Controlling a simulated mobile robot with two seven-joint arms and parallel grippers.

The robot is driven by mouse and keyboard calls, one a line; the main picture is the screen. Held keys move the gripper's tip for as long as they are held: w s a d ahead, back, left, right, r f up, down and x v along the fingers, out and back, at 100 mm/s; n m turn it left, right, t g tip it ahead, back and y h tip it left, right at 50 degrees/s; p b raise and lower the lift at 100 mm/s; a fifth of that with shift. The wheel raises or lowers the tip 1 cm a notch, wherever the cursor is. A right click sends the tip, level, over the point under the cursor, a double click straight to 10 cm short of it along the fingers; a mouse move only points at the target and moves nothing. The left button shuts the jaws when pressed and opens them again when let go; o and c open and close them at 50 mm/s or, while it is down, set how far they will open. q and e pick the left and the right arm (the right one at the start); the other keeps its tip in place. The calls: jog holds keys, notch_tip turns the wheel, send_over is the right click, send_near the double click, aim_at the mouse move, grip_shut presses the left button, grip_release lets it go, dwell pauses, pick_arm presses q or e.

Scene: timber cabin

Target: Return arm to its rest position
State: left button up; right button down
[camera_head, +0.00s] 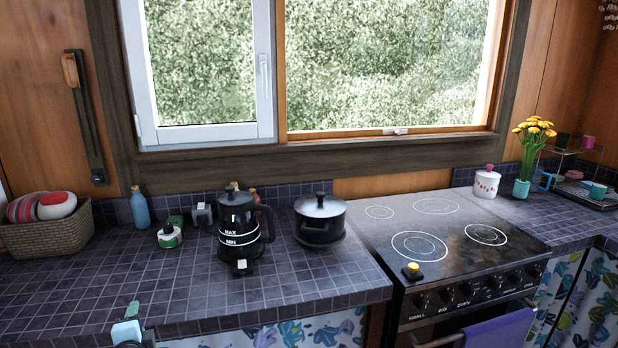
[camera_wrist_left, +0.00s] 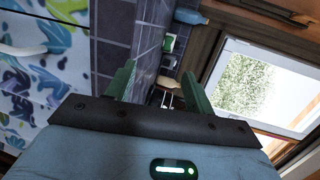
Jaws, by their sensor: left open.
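My left gripper (camera_head: 128,326) shows at the bottom left of the head view, in front of the near edge of the tiled counter (camera_head: 60,295). In the left wrist view, my left gripper (camera_wrist_left: 158,84) has its two green fingers spread apart with nothing held between them. Most of the left arm is outside the head view. My right arm and gripper are in neither view.
On the counter are a black kettle (camera_head: 238,222), a lidded black pot (camera_head: 320,220), a blue bottle (camera_head: 140,208) and a wicker basket (camera_head: 45,236). A stove (camera_head: 450,240) stands at right. The counter's front left is clear.

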pick_arm(q)
jog(key=s+d+f+n+g+h, duration=0.2)
jog(key=s+d+f+n+h, duration=0.15)
jog(key=s+d+f, duration=0.75)
jog(key=s+d+f+n+g+h, duration=0.2)
jog(key=s+d+f+n+h, duration=0.3)
jog(key=s+f, duration=0.65)
jog(key=s+d+n, duration=0.2)
jog(key=s+d, duration=0.4)
jog(key=s, duration=0.6)
jog(key=shift+s+g+h, duration=0.15)
jog(key=shift+g+h, duration=0.15)
jog(key=shift+h, duration=0.05)
jog(key=shift+a+r, duration=0.1)
